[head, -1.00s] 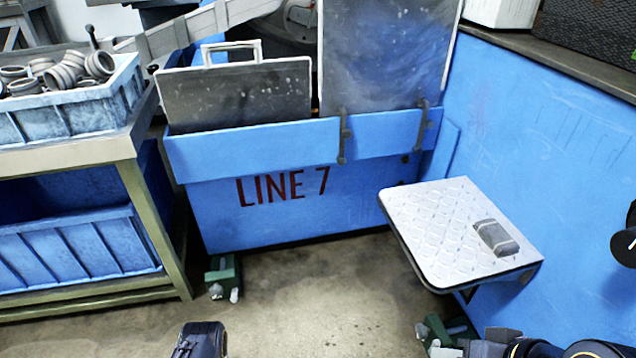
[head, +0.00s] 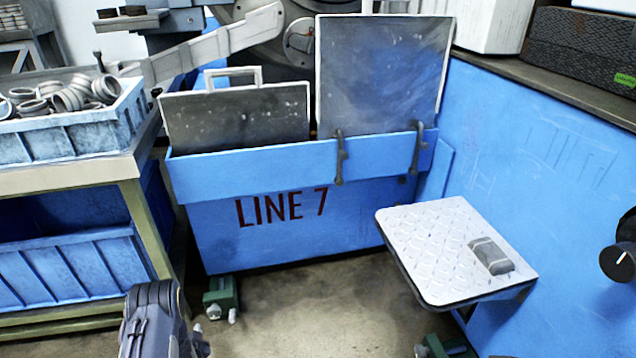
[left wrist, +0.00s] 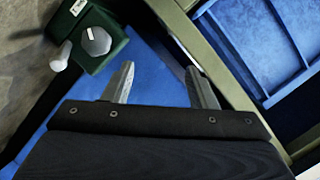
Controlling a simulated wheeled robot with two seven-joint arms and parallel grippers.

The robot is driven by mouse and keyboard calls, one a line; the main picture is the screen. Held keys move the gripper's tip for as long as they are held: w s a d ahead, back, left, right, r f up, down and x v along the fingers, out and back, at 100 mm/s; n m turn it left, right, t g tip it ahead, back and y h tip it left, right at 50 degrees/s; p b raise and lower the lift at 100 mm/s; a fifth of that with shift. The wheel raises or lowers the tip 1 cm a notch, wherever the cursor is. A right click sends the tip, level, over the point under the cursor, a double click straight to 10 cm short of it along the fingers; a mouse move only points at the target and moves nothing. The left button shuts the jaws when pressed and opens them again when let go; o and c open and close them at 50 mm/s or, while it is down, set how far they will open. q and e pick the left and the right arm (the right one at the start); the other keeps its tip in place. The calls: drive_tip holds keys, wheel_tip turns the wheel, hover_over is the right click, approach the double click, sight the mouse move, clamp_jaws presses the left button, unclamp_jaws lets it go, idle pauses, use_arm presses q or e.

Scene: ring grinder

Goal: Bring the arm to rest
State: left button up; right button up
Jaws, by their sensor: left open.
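My left gripper (left wrist: 163,85) is open and empty in the left wrist view, its two grey fingers apart. My right gripper is not seen.
A rack (head: 90,178) at left bears a blue bin (head: 75,135) of metal rings (head: 70,97). The blue LINE 7 machine (head: 290,235) stands ahead. A white patterned shelf (head: 435,240) holding a grey block (head: 490,256) juts out at right. Bare floor lies between.

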use_arm(q)
drive_tip(key=w+a+r+n+g+h, duration=0.1)
drive_tip(key=w+r+n, duration=0.1)
drive_tip(key=r, duration=0.5)
drive_tip(key=w+a+r+n+g, duration=0.1)
drive_tip(key=w+r+n, duration=0.1)
drive_tip(key=r, duration=0.5)
drive_tip(key=s+d+r+n+g+h, duration=0.1)
drive_tip(key=s+d+r+h, duration=0.15)
drive_tip(key=r, duration=0.55)
drive_tip(key=s+d+r+n+g+h, duration=0.1)
drive_tip(key=s+d+r+n, duration=0.15)
drive_tip(key=r, duration=0.45)
drive_tip(key=s+d+r+g+h, duration=0.15)
drive_tip(key=s+d+r, duration=0.3)
drive_tip(key=s, duration=0.55)
drive_tip(key=s+d+r+g+h+p, duration=0.1)
drive_tip(key=s+d+r+h, duration=0.3)
drive_tip(key=s, duration=0.6)
drive_tip(key=s+d+r+g, duration=0.1)
drive_tip(key=s+d+r, duration=0.2)
drive_tip(key=s+d, duration=0.5)
wheel_tip(320, 180, up, 38)
drive_tip(key=s+a+p, duration=0.1)
drive_tip(key=s+p, duration=0.2)
drive_tip(key=p, duration=3.5)
drive_tip(key=shift+a+m+g, duration=0.15)
drive_tip(key=shift+m+g, duration=0.2)
drive_tip(key=shift+m, duration=0.1)
